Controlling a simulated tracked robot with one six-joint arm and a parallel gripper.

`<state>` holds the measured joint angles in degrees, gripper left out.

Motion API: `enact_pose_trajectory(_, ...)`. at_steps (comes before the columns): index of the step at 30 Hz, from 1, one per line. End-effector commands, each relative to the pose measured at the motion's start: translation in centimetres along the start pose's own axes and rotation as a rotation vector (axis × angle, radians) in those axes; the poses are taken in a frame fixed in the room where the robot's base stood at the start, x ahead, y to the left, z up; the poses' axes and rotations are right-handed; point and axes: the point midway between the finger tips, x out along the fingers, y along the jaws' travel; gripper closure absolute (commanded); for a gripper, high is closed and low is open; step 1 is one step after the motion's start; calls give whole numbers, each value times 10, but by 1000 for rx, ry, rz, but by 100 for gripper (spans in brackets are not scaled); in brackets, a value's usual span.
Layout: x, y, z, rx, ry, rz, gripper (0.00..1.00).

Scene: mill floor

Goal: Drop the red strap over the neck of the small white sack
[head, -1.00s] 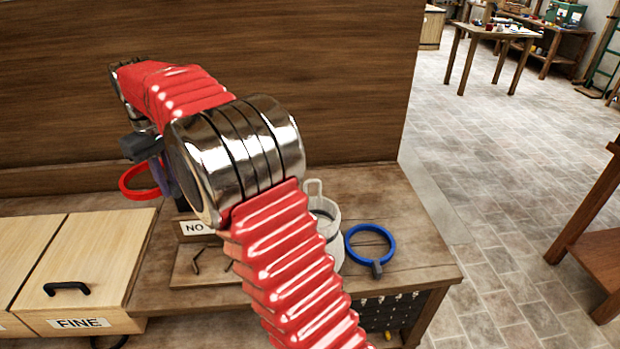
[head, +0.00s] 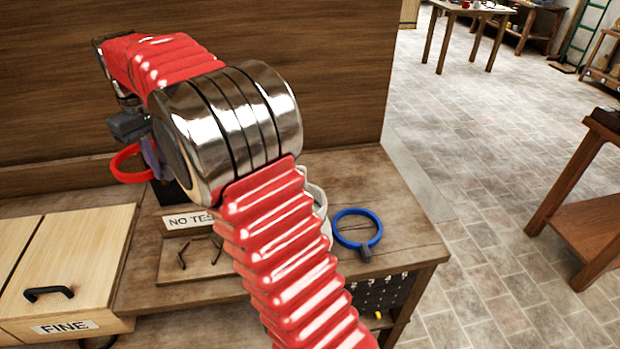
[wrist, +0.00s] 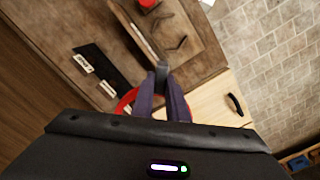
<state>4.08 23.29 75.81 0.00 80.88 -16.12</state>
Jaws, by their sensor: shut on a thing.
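The red strap (head: 122,161) is a ring held up over the left part of the bench, in front of the wooden back wall. In the wrist view the red strap (wrist: 125,103) shows beside the fingers. My gripper (head: 152,158) is shut on the strap's grey tab; its purple fingers (wrist: 162,84) close around it in the wrist view. A white thing (head: 316,196) stands on the bench right of my arm, mostly hidden behind it; I cannot tell whether it is the small white sack. Its neck is not visible.
A blue ring (head: 340,228) with a dark tab lies at the bench's right. A board with two dark hooks (head: 175,268) and a "NO TES…" label (head: 188,220) stand left of my arm. Wooden bins (head: 75,250), one labelled "FINE", are at lower left.

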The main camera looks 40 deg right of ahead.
Motion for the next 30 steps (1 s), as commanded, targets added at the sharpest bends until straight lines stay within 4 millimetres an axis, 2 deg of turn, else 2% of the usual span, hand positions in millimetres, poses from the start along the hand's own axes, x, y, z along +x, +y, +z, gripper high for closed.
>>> enact_pose_trajectory(1,-7,12,14,34,3,1,100)
enact_pose_trajectory(6,-23,48,66,153,3,1,100)
enact_pose_trajectory(15,-42,90,165,364,3,1,100)
enact_pose_trajectory(21,-48,103,231,505,2,1,100)
enact_pose_trajectory(27,-49,105,294,644,2,1,100)
enact_pose_trajectory(30,-47,102,320,701,2,1,100)
